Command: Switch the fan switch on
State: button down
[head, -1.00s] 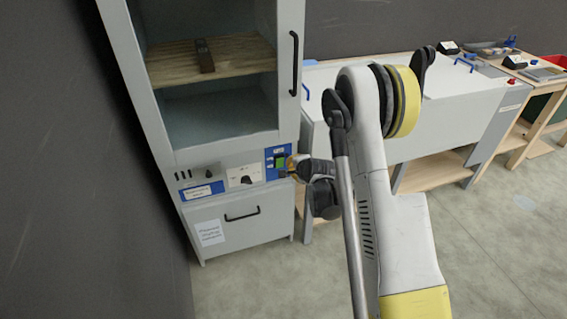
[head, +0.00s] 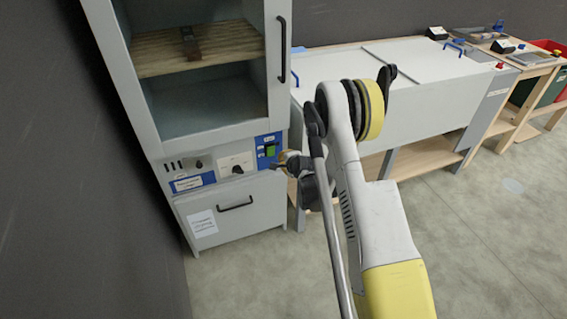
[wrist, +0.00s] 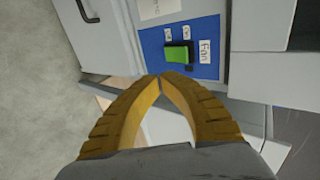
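The fan switch is a green rocker (wrist: 178,53) on a blue panel (wrist: 150,42) labelled "Fan" in the wrist view. In the head view the green switch (head: 270,151) sits at the right end of the grey cabinet's control strip. My gripper (wrist: 160,77) has its two yellow fingers with their tips together, with nothing visible between them. In the wrist view the tips appear just below the switch, over the lower edge of the blue panel. In the head view my gripper (head: 277,165) is beside the panel's lower right; contact cannot be told.
The grey cabinet (head: 165,182) has an open-looking upper compartment with a wooden shelf (head: 205,48), a dark knob (head: 238,169) and a lower drawer handle (head: 235,206). A long white bench unit (head: 420,105) stands to the right. Floor in front is clear.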

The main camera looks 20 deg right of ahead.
aim_at(273, 152)
jog(key=w+f+b, duration=0.1)
jog(key=w, duration=0.1)
jog(key=w+f+b, duration=0.1)
jog(key=w, duration=0.2)
jog(key=w+f+b, duration=0.1)
jog(key=w, duration=0.2)
jog(key=shift+w+d, duration=0.1)
jog(key=shift+w, duration=0.05)
jog(key=shift+w+r, duration=0.15)
